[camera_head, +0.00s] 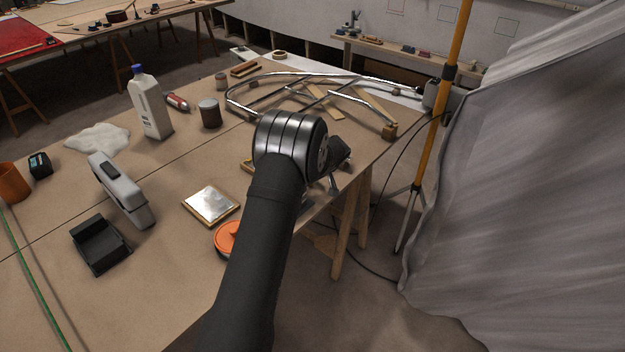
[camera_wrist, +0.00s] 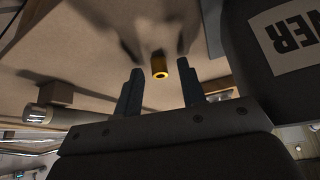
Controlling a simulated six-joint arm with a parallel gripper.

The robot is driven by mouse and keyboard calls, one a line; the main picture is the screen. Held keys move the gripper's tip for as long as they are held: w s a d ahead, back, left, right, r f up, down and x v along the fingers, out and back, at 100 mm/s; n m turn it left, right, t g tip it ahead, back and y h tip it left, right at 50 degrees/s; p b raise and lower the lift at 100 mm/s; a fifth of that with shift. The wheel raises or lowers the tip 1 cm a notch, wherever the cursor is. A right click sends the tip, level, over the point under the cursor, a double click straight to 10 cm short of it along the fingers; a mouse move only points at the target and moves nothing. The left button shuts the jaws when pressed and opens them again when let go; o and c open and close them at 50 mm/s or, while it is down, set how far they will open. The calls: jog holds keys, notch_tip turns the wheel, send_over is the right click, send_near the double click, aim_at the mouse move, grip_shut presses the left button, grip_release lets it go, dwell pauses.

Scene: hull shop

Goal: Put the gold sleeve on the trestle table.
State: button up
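The gold sleeve (camera_wrist: 160,68) is a short hollow cylinder in the wrist view, its open end facing the camera. It shows between the fingertips of my gripper (camera_wrist: 160,67), with a gap on both sides. The gripper is open and the fingers do not touch the sleeve. The brown surface lies beyond the sleeve; I cannot tell the gap to it. The trestle table (camera_head: 160,290) fills much of the head view. There my arm reaches over its right edge and hides the sleeve and most of the gripper.
On the table are a white bottle (camera_head: 150,102), a grey case (camera_head: 120,190), a black tray (camera_head: 99,246), a framed plate (camera_head: 210,205) and an orange round thing (camera_head: 228,238). A bent metal frame (camera_head: 300,78) lies at the back. A yellow pole (camera_head: 445,90) and grey sheeting (camera_head: 520,180) stand to the right.

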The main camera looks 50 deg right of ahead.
jog(key=v, duration=1.2)
jog(key=shift+r, duration=0.15)
jog(key=x, duration=1.2)
jog(key=shift+d+r, duration=0.1)
jog(key=shift+r, duration=1.85)
jog(key=shift+f, duration=0.15)
